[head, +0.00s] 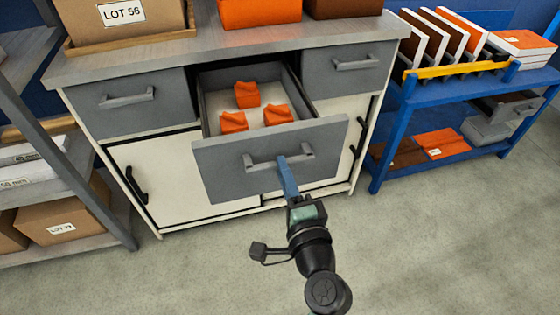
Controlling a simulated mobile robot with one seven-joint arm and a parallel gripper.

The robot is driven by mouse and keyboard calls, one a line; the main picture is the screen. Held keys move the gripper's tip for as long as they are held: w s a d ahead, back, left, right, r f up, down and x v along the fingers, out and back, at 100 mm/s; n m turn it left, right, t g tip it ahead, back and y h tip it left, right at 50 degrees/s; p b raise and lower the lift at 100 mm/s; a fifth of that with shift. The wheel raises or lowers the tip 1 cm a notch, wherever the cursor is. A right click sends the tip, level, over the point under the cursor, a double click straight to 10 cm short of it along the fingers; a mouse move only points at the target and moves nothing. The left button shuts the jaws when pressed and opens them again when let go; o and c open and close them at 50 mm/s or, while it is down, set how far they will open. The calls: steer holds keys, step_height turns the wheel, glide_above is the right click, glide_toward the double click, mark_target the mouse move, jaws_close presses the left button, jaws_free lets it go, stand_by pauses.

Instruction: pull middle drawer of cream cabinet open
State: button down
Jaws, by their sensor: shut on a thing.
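The cream cabinet (338,113) has a grey worktop and a row of grey drawers. Its middle drawer (225,167) is pulled out well past the two side drawers, and its inside shows. Several small orange things (247,94) lie in it. My gripper (284,165) is at the middle drawer's grey bar handle (262,162), shut on it right of the bar's middle. The fingertips hide a small part of the bar. The left drawer (130,102) and right drawer (347,70) are shut.
A blue trolley (428,95) with panels stands to the right. A grey shelf rack (90,195) with boxes stands at the left. A box marked LOT 56 (150,22) sits on the worktop. The concrete floor (190,270) in front is clear.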

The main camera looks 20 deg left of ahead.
steer(key=shift+s+d, duration=0.45)
steer(key=shift+s, duration=0.15)
steer(key=c, duration=0.8)
jaws_free()
steer(key=v, duration=1.3)
